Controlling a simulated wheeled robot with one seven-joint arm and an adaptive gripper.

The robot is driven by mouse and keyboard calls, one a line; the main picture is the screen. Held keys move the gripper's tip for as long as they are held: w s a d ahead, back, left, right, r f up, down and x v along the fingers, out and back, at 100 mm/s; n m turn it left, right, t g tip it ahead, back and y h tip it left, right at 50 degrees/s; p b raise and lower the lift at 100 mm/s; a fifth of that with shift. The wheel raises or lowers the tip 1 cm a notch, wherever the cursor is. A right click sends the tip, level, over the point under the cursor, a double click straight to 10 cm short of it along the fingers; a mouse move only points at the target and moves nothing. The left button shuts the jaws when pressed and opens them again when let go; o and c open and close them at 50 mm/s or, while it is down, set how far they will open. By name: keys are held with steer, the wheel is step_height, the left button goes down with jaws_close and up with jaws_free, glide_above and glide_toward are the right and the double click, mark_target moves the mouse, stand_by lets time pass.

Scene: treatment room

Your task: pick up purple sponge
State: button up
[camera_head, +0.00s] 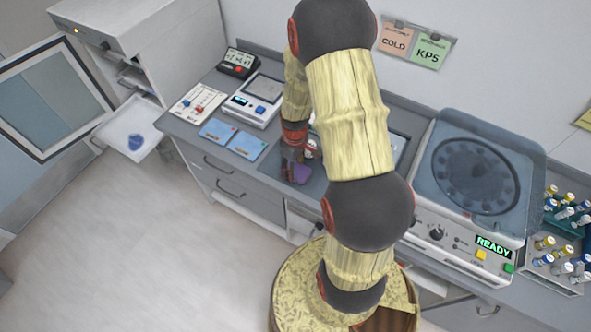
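A small purple sponge (299,174) shows on the dark mat at the front edge of the counter, below my gripper. My gripper (296,160) points down right over it, with the fingers at or very close to the sponge. The fingers are small and dark here, so I cannot tell whether they are open or shut, or whether they touch the sponge. My arm hides part of the mat and the counter behind it.
A centrifuge (465,175) and racks of capped vials (555,250) stand on the right. A scale (256,97), a timer (238,63) and blue cards (247,145) lie left. An open cabinet drawer (122,122) holds a blue item (135,142). The floor at left is clear.

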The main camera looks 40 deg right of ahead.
mark_target(301, 178)
steer(key=shift+r, duration=0.55)
step_height(301, 178, up, 2)
steer(key=shift+r, duration=0.2)
steer(key=s+r, duration=0.2)
steer(key=r, duration=0.1)
steer(key=s+r+p, duration=0.1)
steer(key=s+r, duration=0.1)
steer(key=shift+a, duration=0.35)
steer(key=s+a+r, duration=0.2)
steer(key=s+r, duration=0.2)
steer(key=s, duration=0.5)
steer(key=shift+s+r+p, duration=0.25)
steer(key=shift+s+p, duration=0.1)
steer(key=shift+p, duration=0.05)
steer(key=shift+o, duration=0.5)
steer(key=c, duration=0.4)
